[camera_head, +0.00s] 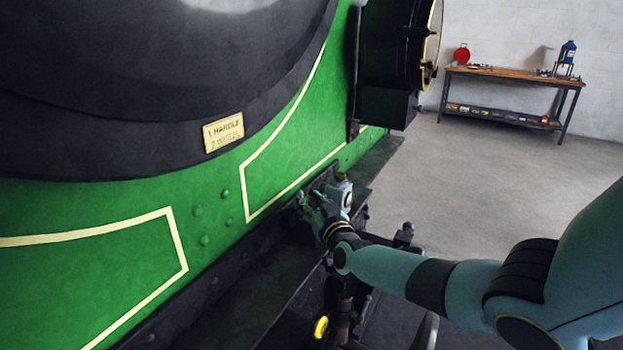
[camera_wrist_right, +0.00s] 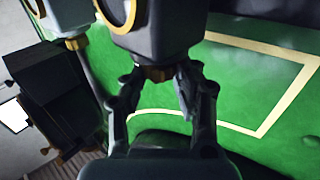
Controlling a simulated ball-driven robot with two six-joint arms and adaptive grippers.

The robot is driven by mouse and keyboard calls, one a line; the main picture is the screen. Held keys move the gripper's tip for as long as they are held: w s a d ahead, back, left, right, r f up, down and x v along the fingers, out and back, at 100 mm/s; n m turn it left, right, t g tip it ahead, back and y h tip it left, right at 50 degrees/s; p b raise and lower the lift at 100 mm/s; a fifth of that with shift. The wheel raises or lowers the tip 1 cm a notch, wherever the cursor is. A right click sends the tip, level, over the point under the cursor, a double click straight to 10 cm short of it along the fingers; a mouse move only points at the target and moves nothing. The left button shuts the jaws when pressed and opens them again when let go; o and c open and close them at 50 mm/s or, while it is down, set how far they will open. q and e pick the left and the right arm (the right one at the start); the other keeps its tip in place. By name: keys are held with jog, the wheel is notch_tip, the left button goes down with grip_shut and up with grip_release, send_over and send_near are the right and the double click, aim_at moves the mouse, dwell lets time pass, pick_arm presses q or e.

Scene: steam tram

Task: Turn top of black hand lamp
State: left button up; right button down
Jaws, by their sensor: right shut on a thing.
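The black hand lamp (camera_wrist_right: 158,28) fills the top middle of the right wrist view, with a brass ring on its face and a small brass top (camera_wrist_right: 155,73). My right gripper (camera_wrist_right: 160,88) is shut on this brass top, one finger on each side. In the head view my right gripper (camera_head: 305,203) is at the lower side of the green tram, and there the black lamp is hard to make out. A pale grey-blue lamp (camera_head: 342,190) with a brass top stands beside it. My left gripper is not in view.
The green tram side (camera_head: 130,195) with cream lines runs close along the left. Dark fittings (camera_head: 403,235) stand near my right forearm. A wooden workbench (camera_head: 520,76) with a red round item (camera_head: 461,54) stands far back. The grey floor between is clear.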

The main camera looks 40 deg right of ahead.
jog(key=shift+w+a+r+m+g+h+p, duration=0.15)
jog(key=shift+m+g+h+p, duration=0.25)
jog(key=shift+m+h+p, duration=0.5)
jog(key=shift+m+g+h, duration=0.5)
jog(key=shift+h, duration=0.4)
jog(key=shift+m+g+h, duration=0.7)
jog(key=shift+h, duration=0.1)
jog(key=c, duration=1)
grip_release()
jog(key=shift+s+a+f, duration=0.25)
jog(key=shift+s+a, duration=0.1)
jog(key=shift+s, duration=0.05)
jog(key=v, duration=1.1)
jog(key=shift+a+r, duration=0.1)
jog(key=shift+r, duration=0.1)
